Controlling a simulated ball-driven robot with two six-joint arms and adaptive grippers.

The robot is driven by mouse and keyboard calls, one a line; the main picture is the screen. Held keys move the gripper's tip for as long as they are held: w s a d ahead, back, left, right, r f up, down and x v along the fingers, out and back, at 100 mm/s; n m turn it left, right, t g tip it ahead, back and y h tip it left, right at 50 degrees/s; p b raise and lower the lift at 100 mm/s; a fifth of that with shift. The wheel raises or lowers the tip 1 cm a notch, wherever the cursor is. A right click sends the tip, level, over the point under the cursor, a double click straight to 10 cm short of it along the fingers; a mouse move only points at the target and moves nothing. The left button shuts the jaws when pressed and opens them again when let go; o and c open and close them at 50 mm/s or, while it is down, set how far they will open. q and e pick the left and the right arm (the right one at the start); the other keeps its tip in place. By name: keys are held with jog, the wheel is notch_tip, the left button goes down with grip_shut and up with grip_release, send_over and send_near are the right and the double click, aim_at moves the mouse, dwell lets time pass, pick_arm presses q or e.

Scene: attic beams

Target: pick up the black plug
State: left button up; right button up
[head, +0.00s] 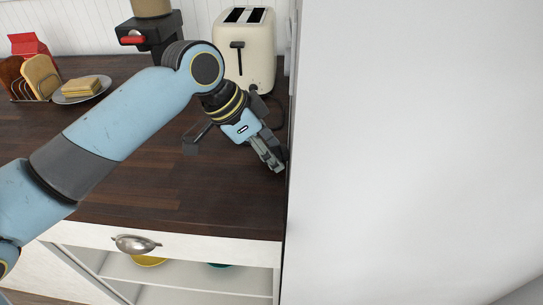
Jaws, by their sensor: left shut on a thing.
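My left gripper (274,163) reaches down over the dark wooden counter, beside the tall white panel. Its grey fingers are closed together on the black plug, which is almost wholly hidden by the fingers, so I cannot make out its outline. A thin dark cord seems to run on the counter near the wrist, below the toaster (246,50). My right gripper is not in view.
The tall white panel (415,150) fills the right side, very close to my left gripper. A coffee machine (152,33), a plate of toast (82,88) and a rack with bread (40,77) stand at the back. The front of the counter (170,190) is clear.

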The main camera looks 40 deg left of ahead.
pick_arm(q)
jog(key=shift+c, duration=0.5)
jog(key=shift+r, duration=0.1)
jog(key=shift+a+r, duration=0.15)
jog(key=r, duration=0.6)
jog(key=shift+s+a+r, duration=0.2)
jog(key=shift+a+r, duration=0.05)
jog(key=shift+r, duration=0.15)
jog(key=s+a+p, duration=0.3)
jog(key=s+a, duration=0.2)
jog(key=a, duration=0.3)
jog(key=s+a+p, duration=0.4)
jog(key=s+a, duration=0.1)
jog(key=a, duration=0.3)
jog(key=shift+a+f, duration=0.15)
jog(key=shift+s+a+p, duration=0.3)
jog(key=shift+s+p, duration=0.15)
jog(key=shift+p, duration=0.1)
